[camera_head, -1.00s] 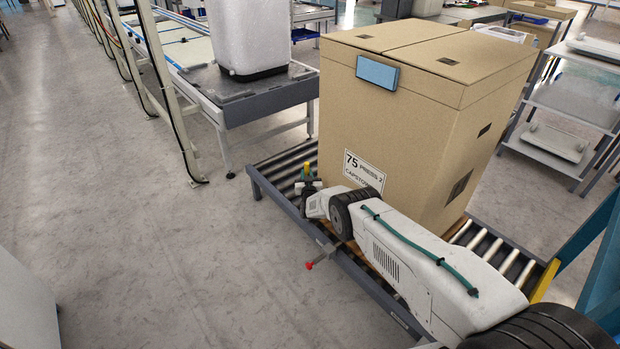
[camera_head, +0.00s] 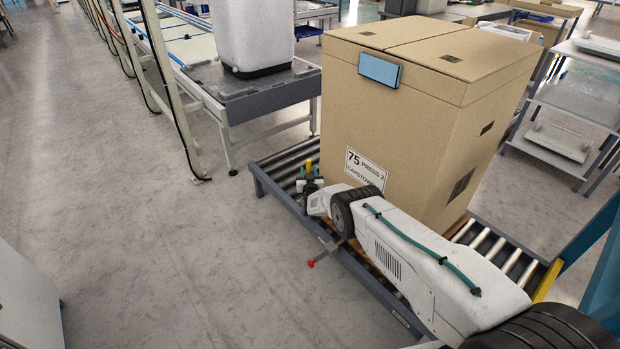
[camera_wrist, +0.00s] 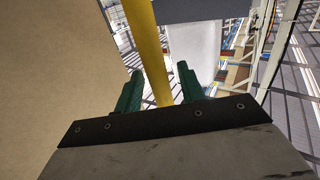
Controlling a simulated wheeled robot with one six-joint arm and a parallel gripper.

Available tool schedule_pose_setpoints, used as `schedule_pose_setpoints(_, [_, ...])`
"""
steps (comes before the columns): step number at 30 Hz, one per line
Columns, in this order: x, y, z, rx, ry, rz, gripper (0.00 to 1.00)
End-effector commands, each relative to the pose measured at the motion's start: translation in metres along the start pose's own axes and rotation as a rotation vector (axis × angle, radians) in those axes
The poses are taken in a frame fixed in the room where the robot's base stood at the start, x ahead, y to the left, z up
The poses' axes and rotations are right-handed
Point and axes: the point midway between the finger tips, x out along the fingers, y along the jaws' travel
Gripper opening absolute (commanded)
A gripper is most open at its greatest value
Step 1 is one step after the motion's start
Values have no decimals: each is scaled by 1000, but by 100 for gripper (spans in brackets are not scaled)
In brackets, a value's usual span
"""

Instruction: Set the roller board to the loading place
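The roller board (camera_head: 345,262) is a low grey frame with metal rollers, running diagonally under a tall cardboard carton. A short lever with a red knob (camera_head: 311,263) sticks out from its near side. My gripper (camera_head: 310,172) is at the carton's left lower edge, over the rollers. In the wrist view, the green fingers of my gripper (camera_wrist: 160,82) stand apart on either side of a yellow bar (camera_wrist: 146,40). A gap shows between the bar and the right finger; contact at the left finger cannot be told. The bar's lower end is hidden.
The carton (camera_head: 410,130), with a blue pad and a "75" label, stands close beside my arm. A table with a white container (camera_head: 252,35) is behind on the left. Shelving (camera_head: 565,105) stands right. The floor at left (camera_head: 130,240) is free.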

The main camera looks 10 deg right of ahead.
Motion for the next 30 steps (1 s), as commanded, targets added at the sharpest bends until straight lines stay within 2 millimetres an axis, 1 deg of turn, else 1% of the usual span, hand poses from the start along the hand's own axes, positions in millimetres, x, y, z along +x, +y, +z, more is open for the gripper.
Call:
schedule_pose_setpoints(5, [-16, 0, 0, -2, -3, 0, 39])
schedule_pose_setpoints(15, [-60, 1, 0, -1, -2, 0, 39])
schedule_pose_setpoints(18, [-68, 1, -1, -1, -1, 1, 39])
schedule_pose_setpoints(22, [-72, 1, 0, 0, -1, 1, 39])
schedule_pose_setpoints(30, [-73, 2, 0, 0, -1, 1, 39])
